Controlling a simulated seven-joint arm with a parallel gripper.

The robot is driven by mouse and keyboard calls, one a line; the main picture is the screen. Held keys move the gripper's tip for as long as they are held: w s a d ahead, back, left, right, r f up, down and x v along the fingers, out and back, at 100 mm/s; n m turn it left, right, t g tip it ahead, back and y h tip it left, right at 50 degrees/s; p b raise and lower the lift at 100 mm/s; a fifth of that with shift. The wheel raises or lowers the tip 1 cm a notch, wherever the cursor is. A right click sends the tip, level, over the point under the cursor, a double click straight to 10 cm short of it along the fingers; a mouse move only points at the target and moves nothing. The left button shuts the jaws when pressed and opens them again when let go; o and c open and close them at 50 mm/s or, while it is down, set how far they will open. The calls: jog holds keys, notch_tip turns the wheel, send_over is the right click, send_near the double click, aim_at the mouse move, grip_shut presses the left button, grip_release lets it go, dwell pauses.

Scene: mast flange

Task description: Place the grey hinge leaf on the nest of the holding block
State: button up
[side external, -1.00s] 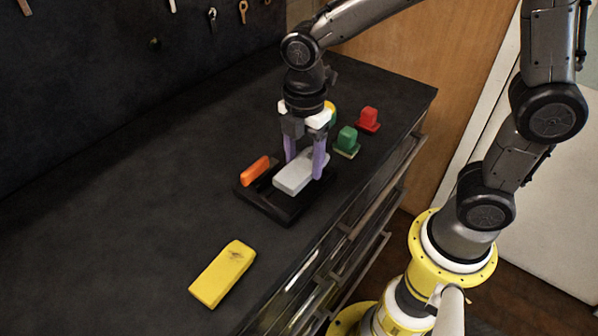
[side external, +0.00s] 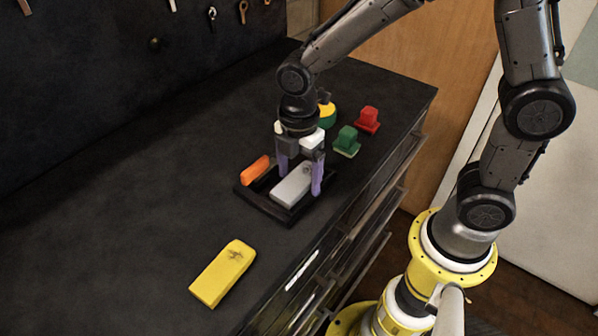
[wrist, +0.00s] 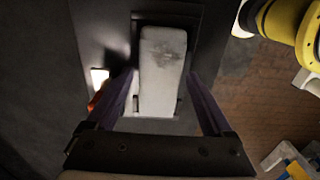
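The grey hinge leaf (side external: 291,185) is a light grey slab with a dark smudge near its far end. It lies low and flat in the right part of the black holding block (side external: 262,209), seemingly down inside the rim. In the wrist view the leaf (wrist: 162,80) is lengthwise between my fingers. My gripper (side external: 300,180) is low over the block, its purple fingers on either side of the leaf. In the wrist view my gripper (wrist: 161,80) shows narrow gaps between fingers and leaf, so it looks open. The leaf's far end is partly hidden by a finger.
An orange piece (side external: 255,169) stands at the block's left side. A yellow slab (side external: 222,273) lies on the dark bench in front. Green (side external: 347,141) and red (side external: 367,120) pieces and a yellow-green one (side external: 327,115) are behind. The bench left of the block is clear.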

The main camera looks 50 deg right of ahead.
aim_at(299, 179)
jog(key=shift+r, duration=0.1)
notch_tip(299, 179, up, 12)
jog(key=s+d+m+t, duration=0.2)
jog(key=s+d+m, duration=0.1)
jog(key=s+m, duration=0.2)
jog(key=s+d+r+m+t, duration=0.1)
jog(key=s+d+m, duration=0.2)
jog(key=m, duration=0.4)
jog(key=s+d+m+t, duration=0.2)
jog(key=s+d+m, duration=0.1)
jog(key=s+m, duration=0.3)
jog(key=shift+s+d+r+t, duration=0.3)
jog(key=shift+d+r, duration=0.05)
